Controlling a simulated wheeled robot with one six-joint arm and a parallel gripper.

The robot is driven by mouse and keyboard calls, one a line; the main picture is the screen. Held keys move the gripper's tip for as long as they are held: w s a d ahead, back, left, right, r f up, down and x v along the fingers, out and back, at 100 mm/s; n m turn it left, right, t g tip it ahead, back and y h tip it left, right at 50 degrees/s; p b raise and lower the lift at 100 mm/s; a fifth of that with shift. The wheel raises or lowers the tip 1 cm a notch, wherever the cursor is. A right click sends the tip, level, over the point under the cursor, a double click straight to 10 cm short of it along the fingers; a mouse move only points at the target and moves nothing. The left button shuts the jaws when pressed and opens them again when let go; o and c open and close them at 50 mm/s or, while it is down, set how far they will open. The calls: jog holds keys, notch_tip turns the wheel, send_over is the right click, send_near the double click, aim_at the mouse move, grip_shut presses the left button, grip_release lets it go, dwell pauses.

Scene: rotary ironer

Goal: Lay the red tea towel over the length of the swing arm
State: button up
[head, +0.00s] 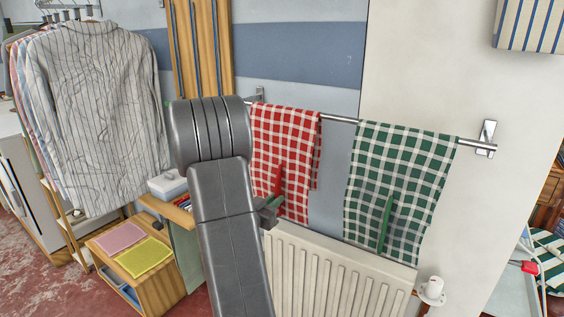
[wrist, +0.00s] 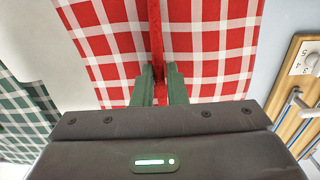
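The red tea towel (head: 290,140), red and white checked, hangs over a chrome rail (head: 340,119) on the wall. A narrow red ridge (head: 278,180) stands out from its front. My gripper (head: 268,210) is at the towel's lower part, partly hidden by my arm. In the wrist view, the green fingers (wrist: 162,82) are close together on both sides of the red ridge (wrist: 156,40) and look shut on it. The towel (wrist: 205,45) fills the middle of that view. I cannot make out for sure which part is the swing arm.
A green checked towel (head: 400,180) hangs beside the red one. A cream radiator (head: 330,270) is below. A wooden slatted panel (head: 202,50) is on the wall at upper left. Shirts (head: 95,110) and a low wooden unit (head: 160,285) stand left.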

grip_shut()
notch_tip(320, 180, up, 23)
jog(key=p, duration=1.8)
jog(key=shift+p, duration=0.35)
notch_tip(320, 180, up, 14)
send_over(281, 123)
jog(key=v, duration=0.4)
jog(key=v, duration=0.8)
